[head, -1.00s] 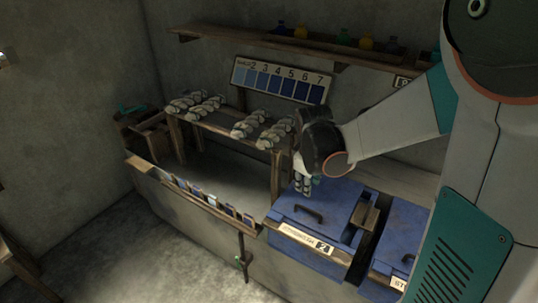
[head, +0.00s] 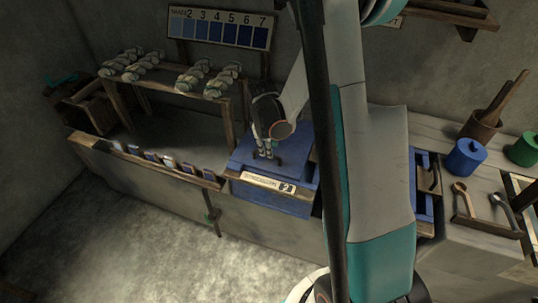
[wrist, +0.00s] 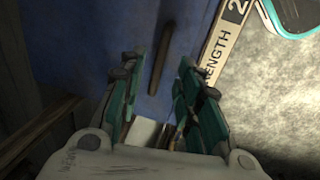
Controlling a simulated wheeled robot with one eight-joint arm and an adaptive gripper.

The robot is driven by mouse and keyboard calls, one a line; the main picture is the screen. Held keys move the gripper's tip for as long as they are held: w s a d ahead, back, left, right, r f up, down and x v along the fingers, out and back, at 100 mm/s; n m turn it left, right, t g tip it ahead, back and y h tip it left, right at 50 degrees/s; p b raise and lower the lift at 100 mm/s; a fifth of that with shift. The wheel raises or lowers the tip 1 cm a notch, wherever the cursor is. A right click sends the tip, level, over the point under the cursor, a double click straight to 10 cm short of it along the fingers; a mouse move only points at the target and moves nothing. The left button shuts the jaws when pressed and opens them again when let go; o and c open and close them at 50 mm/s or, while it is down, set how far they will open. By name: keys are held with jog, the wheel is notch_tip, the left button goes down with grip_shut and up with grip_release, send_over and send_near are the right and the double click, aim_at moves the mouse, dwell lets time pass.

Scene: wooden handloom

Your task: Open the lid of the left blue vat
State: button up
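The left blue vat (head: 301,204) stands in the bench with its blue lid (head: 240,160) down and a "STRENGTH 2" label (head: 268,183) on its front. The dark bar handle (wrist: 161,58) on the lid shows in the wrist view, seen between and beyond the fingers. My gripper (head: 266,152) points down over the lid at the handle. In the wrist view my gripper (wrist: 158,82) has its fingers apart, with a gap on both sides of the handle. Contact with the lid cannot be told. My arm hides part of the lid's back.
A second blue vat (head: 424,190) is to the right, largely behind my arm. A blue jar (head: 466,157), spoons and a wooden pot of sticks (head: 484,125) stand further right. Yarn skeins (head: 195,75) lie on a rack at left. A row of small cards (head: 168,162) lines the bench's front edge.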

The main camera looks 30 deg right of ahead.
jog(key=shift+w+d+f+b, duration=0.15)
jog(key=shift+f+b, duration=0.1)
jog(key=shift+f, duration=0.65)
jog(key=shift+w+d+f+b, duration=0.1)
jog(key=shift+d+f+b, duration=0.1)
jog(key=shift+f, duration=0.7)
grip_shut()
